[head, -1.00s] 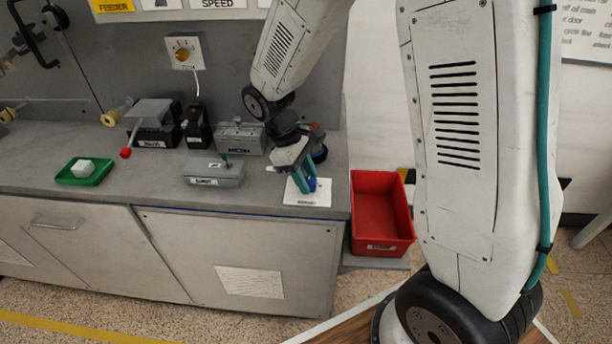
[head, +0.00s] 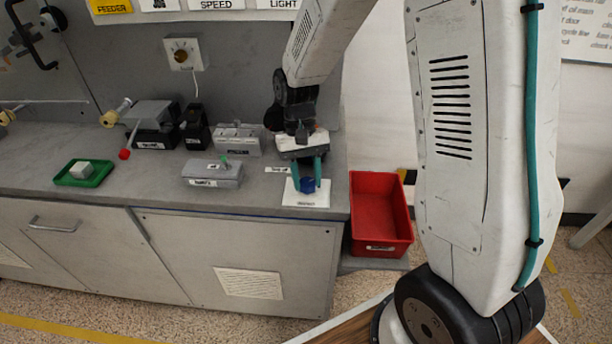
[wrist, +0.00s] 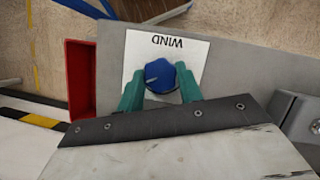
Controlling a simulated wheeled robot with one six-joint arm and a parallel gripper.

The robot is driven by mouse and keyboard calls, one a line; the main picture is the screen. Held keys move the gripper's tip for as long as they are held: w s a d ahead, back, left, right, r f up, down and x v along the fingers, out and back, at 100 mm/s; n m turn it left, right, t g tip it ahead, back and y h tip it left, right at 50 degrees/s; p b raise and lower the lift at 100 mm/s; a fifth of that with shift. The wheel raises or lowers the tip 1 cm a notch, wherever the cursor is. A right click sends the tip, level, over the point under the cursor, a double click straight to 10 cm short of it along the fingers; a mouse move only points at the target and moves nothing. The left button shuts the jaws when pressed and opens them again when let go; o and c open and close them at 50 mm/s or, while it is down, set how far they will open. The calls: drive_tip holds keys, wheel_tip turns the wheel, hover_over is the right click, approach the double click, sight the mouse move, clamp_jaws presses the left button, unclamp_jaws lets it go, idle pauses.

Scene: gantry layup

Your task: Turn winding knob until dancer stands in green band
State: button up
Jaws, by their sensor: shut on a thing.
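The blue winding knob (head: 309,186) stands on a white plate (head: 305,200) near the right end of the bench. In the wrist view, the knob (wrist: 168,75) has a pale pointer mark towards the left, and its plate (wrist: 183,53) reads WIND upside down. My gripper (head: 308,178) has its teal fingers on both sides of the knob, shut on it. It also shows in the wrist view (wrist: 160,88). I cannot clearly make out the dancer or a green band in these frames.
A red bin (head: 378,215) stands right of the bench. A grey box (head: 213,174) with a small green lever is left of the knob.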

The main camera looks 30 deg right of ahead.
drive_tip(key=shift+d+m+t+y, duration=0.1)
drive_tip(key=shift+m+t+y, duration=0.2)
drive_tip(key=shift+m, duration=0.75)
drive_tip(key=shift+d+m+t+y, duration=0.1)
drive_tip(key=shift+m+y, duration=0.3)
drive_tip(key=shift+m, duration=0.65)
drive_tip(key=o, duration=1)
drive_tip(key=shift+r, duration=0.1)
drive_tip(key=v, duration=0.7)
drive_tip(key=shift+w+d+r, duration=0.1)
drive_tip(key=shift+w+r, duration=0.05)
drive_tip(key=shift+r, duration=0.15)
